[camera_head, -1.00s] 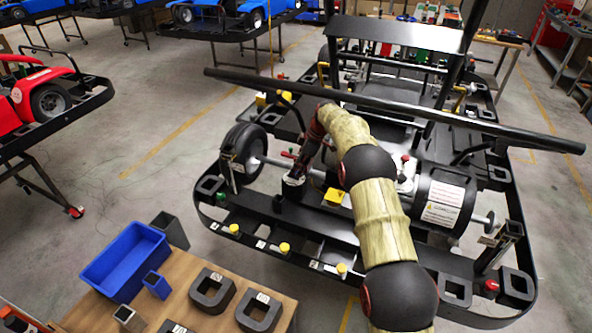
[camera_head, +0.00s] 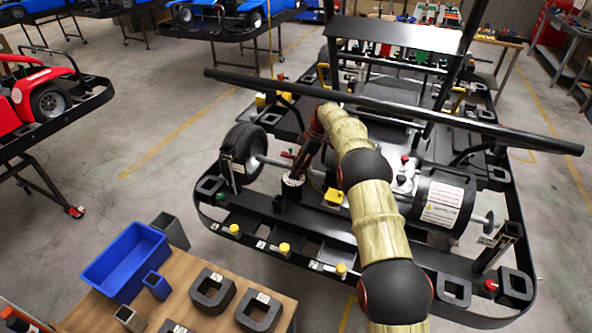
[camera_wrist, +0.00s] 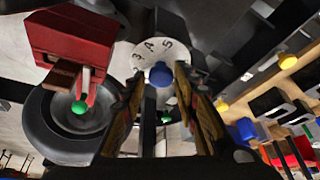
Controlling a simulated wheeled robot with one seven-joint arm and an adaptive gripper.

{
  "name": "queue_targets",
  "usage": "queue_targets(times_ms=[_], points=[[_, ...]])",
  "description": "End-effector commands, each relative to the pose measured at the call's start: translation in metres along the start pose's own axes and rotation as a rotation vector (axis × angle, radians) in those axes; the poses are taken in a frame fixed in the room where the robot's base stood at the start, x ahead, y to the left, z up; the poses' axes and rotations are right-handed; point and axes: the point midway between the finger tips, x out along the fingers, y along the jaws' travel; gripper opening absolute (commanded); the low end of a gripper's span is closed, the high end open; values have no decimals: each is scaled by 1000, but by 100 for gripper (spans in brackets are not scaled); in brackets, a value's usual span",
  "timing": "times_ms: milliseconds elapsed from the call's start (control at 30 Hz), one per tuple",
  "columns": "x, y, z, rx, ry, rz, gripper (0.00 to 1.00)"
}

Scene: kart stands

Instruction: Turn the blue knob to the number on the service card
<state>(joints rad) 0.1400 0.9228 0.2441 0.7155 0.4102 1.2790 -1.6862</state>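The blue knob (camera_wrist: 160,75) is in the wrist view, at the lower edge of a white dial (camera_wrist: 147,52) marked with 3, 4 and 5. The dial also shows in the head view (camera_head: 292,182), on a black post at the kart's near left. My gripper (camera_wrist: 161,88) is open, with one finger on each side of the knob. Small gaps seem to show between fingers and knob; contact is unclear. In the head view the knob is hidden by my gripper (camera_head: 296,172). I cannot make out a service card with a readable number.
A red box part with a green ball (camera_wrist: 79,107) and a black wheel (camera_wrist: 60,128) lie left of my fingers in the wrist view. Yellow knobs (camera_head: 284,248) line the kart's front rail. A table with a blue bin (camera_head: 125,262) stands at the lower left.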

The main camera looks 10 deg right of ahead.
Motion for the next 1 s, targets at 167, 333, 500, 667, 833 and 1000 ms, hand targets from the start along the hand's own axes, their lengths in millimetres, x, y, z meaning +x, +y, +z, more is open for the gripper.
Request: queue_targets(times_ms=[167, 333, 500, 667, 833, 1000], points=[[0, 0, 0, 0, 0, -1, 42], [0, 0, 0, 0, 1, -1, 43], [0, 0, 0, 5, 1, 1, 43], [0, -1, -1, 55, 1, 23, 43], [0, -3, -1, 190, 1, 78, 43], [0, -5, -2, 375, 0, 153, 43]])
